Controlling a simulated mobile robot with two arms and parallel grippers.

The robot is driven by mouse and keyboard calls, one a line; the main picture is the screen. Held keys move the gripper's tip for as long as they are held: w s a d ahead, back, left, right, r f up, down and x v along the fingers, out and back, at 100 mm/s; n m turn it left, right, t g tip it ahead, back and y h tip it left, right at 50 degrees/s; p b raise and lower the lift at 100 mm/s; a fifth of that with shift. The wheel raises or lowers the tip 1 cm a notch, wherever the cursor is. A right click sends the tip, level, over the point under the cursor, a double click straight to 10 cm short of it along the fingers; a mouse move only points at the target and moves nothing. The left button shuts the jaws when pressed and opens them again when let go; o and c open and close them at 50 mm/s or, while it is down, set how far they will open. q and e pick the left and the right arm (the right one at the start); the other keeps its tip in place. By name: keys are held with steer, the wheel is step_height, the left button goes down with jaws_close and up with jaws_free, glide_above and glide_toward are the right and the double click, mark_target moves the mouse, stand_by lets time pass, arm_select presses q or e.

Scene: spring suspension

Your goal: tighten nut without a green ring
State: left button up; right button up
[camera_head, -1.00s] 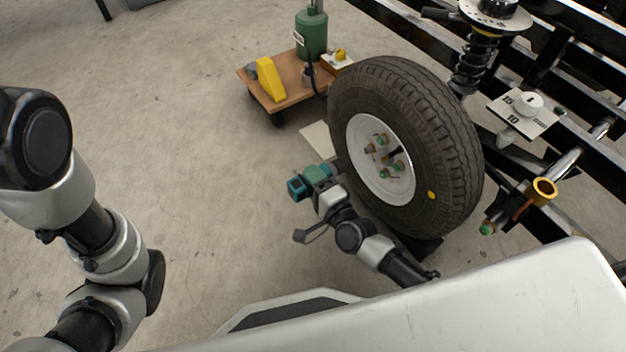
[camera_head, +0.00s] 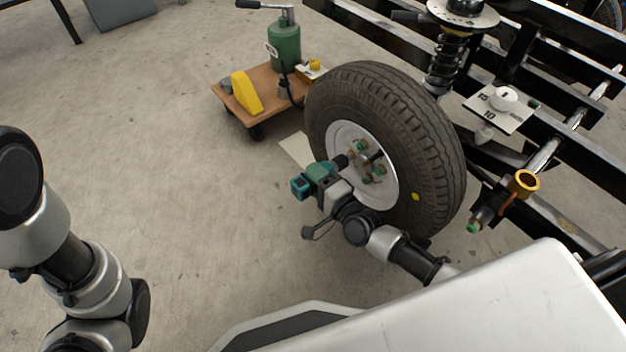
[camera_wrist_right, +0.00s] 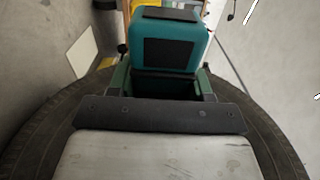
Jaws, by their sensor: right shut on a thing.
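My right gripper (camera_head: 327,184) is shut on a teal and black power tool (camera_head: 311,180), beside the wheel's outer face. The tool also shows in the right wrist view (camera_wrist_right: 169,45), between the gripper's fingers. Its dark socket end (camera_head: 340,162) points toward the hub of the wheel (camera_head: 395,115); I cannot tell whether it touches a nut. Several nuts with green rings show on the white rim, including an upper one (camera_head: 361,146) and a right one (camera_head: 380,170). A brass-coloured nut (camera_head: 350,155) sits near the socket, partly hidden; no green ring is clear on it. My left gripper is out of view.
A wooden trolley (camera_head: 275,93) carries a green jack (camera_head: 285,45) and a yellow wedge (camera_head: 246,93) behind the wheel. A black frame with a spring strut (camera_head: 447,60) stands at the right. The floor (camera_head: 180,150) at left is clear.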

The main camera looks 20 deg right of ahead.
mark_target(307, 193)
steer(key=shift+w+d+r+b, duration=0.1)
steer(key=shift+w+d+b, duration=0.15)
steer(key=shift+d, duration=0.3)
steer(key=shift+w+d+b, duration=0.15)
steer(key=shift+d+b, duration=0.15)
steer(key=shift+d, duration=0.25)
stand_by(0.3)
steer(key=shift+a, duration=0.1)
steer(key=shift+d, duration=0.2)
stand_by(0.6)
steer(key=shift+w+d+r, duration=0.1)
steer(key=shift+w+d, duration=0.15)
steer(key=shift+d, duration=0.2)
stand_by(0.6)
steer(key=shift+s+a+p, duration=0.25)
steer(key=shift+a+p, duration=0.05)
steer(key=shift+a, duration=0.3)
steer(key=shift+s+a+p, duration=0.2)
steer(key=shift+a+p, duration=0.1)
steer(key=shift+a, duration=0.25)
steer(key=shift+s+a+p, duration=0.3)
steer(key=shift+a, duration=0.5)
steer(key=shift+s+a+p, duration=0.25)
steer(key=shift+a+p, duration=0.05)
steer(key=shift+a, duration=0.5)
steer(key=shift+s+a+p, duration=0.3)
steer(key=shift+a, duration=0.5)
